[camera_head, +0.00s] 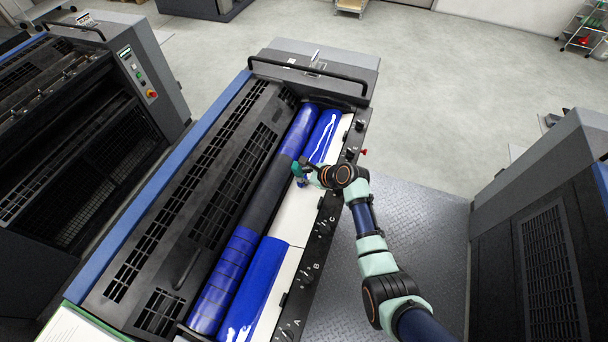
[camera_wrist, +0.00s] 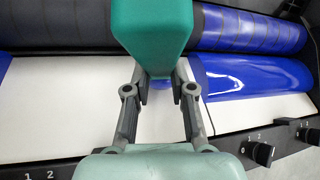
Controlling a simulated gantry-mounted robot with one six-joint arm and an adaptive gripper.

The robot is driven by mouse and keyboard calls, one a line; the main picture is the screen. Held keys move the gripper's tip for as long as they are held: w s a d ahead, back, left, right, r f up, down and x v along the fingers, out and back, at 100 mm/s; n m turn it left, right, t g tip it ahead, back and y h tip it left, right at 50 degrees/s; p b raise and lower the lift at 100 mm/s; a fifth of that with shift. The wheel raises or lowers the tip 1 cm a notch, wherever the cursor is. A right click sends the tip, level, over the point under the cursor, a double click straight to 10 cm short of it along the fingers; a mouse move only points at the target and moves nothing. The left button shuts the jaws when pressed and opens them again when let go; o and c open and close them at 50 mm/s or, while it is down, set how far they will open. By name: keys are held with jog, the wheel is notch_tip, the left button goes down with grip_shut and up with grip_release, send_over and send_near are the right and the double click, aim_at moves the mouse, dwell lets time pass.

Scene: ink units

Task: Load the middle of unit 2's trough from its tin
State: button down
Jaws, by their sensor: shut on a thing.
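The trough of the centre unit is white and bare in its middle (camera_head: 291,217), with blue ink at its far end (camera_head: 322,133) and near end (camera_head: 254,287). The roller beside it is dark in the middle (camera_head: 264,192) and blue toward both ends. My gripper (camera_head: 306,173) is over the trough, near the edge of the far ink. It is shut on a teal-handled tool, whose handle (camera_wrist: 152,35) fills the top middle of the wrist view. A little blue (camera_wrist: 161,84) shows below the handle; the tool's tip is hidden. I cannot make out the tin.
A control strip with black knobs (camera_head: 323,228) and letters runs along the trough's right side. A black rail (camera_head: 309,74) crosses the unit's far end. Other units stand left (camera_head: 75,130) and right (camera_head: 545,235). A grey tread-plate floor (camera_head: 425,215) lies between the units.

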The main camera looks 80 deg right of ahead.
dwell(0.4)
notch_tip(320, 180, up, 11)
jog(key=p, duration=1.1)
jog(key=shift+f, duration=0.2)
